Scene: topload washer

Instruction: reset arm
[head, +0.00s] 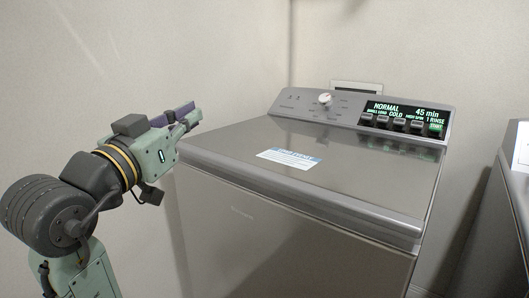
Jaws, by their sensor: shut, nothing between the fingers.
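My gripper (193,115) is at the left of the head view, at the end of my raised arm. Its fingers are shut with nothing between them. It points toward the upper right and appears in front of the wall, to the left of the washer's lid. The grey topload washer (290,230) stands in the middle. Its lid (350,165) is down. The washer's back panel holds a round white knob (324,99) and a lit display (403,115) reading NORMAL, COLD and 45 min, with several dark buttons below it.
A white and blue label (289,158) lies on the lid. Part of another grey appliance (510,215) stands at the right edge, with a gap between it and the washer. Plain walls (215,45) are behind and to the left. The space above the lid is clear.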

